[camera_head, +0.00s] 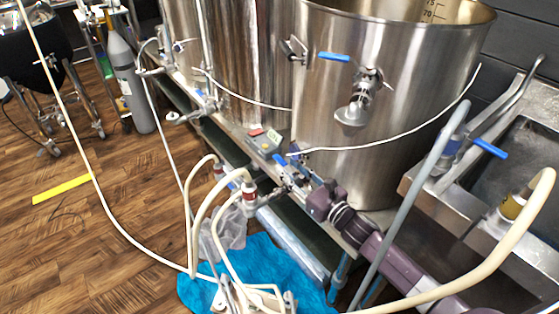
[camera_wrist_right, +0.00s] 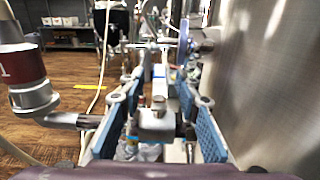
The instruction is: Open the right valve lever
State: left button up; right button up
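Several blue valve levers show in the head view. One blue lever (camera_head: 334,57) is on the steel kettle's wall, and another blue lever (camera_head: 490,148) is by the sink at the right. A small blue lever (camera_head: 200,92) is at the pipes further left. My right gripper (camera_head: 283,170) is low in front of the large kettle, among pipe fittings. In the wrist view my right gripper (camera_wrist_right: 160,82) has its blue-padded fingers spread, pointing along the pipe row. I cannot tell whether they touch a lever; the tips overlap the fittings. My left gripper is not in view.
The large steel kettle (camera_head: 390,110) stands close to my right gripper. Pale hoses (camera_head: 480,290) cross the front right. A steel sink (camera_head: 520,150) is at the right, and a blue cloth (camera_head: 262,262) lies below. Wooden floor (camera_head: 60,230) is open at the left.

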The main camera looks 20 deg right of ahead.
aim_at(280, 159)
jog(key=x, duration=0.3)
jog(key=shift+w+a, duration=0.15)
jog(key=shift+w, duration=0.2)
jog(key=shift+w+a, duration=0.25)
jog(key=shift+w, duration=0.35)
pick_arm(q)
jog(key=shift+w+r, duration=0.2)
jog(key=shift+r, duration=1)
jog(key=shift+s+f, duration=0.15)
pick_arm(e)
grip_shut()
